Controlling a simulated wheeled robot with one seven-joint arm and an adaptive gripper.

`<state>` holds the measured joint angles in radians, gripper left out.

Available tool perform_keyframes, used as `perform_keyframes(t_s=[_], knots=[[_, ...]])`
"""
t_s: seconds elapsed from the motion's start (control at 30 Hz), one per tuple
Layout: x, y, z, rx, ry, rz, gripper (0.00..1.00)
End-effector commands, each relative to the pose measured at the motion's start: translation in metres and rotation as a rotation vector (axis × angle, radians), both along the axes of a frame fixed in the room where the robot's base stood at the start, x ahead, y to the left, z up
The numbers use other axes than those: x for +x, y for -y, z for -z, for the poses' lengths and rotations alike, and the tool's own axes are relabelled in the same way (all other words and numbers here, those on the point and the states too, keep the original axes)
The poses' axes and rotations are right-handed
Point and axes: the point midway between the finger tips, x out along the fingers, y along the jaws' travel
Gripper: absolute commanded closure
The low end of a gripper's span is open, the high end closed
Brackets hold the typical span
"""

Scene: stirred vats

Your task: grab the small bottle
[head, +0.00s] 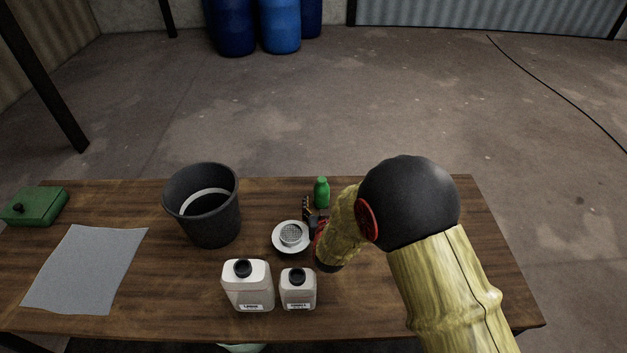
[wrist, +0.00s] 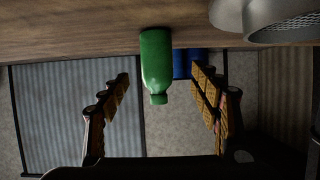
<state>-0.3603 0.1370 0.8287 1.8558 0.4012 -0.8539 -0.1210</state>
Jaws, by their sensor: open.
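The small green bottle (head: 321,191) stands upright near the far edge of the table. In the wrist view, which is upside down, the bottle (wrist: 156,62) appears between my two fingers, with room on both sides. My gripper (head: 312,212) is open and low over the table, just on the near side of the bottle; my arm hides part of it in the head view. In the wrist view both fingers of my gripper (wrist: 162,84) show, spread apart and holding nothing. How far the bottle lies between the fingertips is hard to tell.
A white dish with a strainer (head: 291,237) sits close left of my gripper, also in the wrist view (wrist: 272,22). Two white jugs (head: 248,286) (head: 298,289) stand nearer. A black bucket (head: 204,205), grey cloth (head: 85,268) and green box (head: 36,206) are left on the table (head: 150,290).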

Motion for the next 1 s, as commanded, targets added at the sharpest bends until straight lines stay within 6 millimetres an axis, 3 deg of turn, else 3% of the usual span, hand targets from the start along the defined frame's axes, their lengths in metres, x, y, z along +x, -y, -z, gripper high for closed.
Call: perform_keyframes(t_s=[0.47, 0.8, 1.0], knots=[[0.029, 0.001, 0.023, -0.012, 0.025, 0.008, 0.37], [0.068, 0.006, 0.041, -0.012, 0.025, 0.007, 0.37], [0.072, 0.006, 0.040, -0.012, 0.025, 0.006, 0.37]])
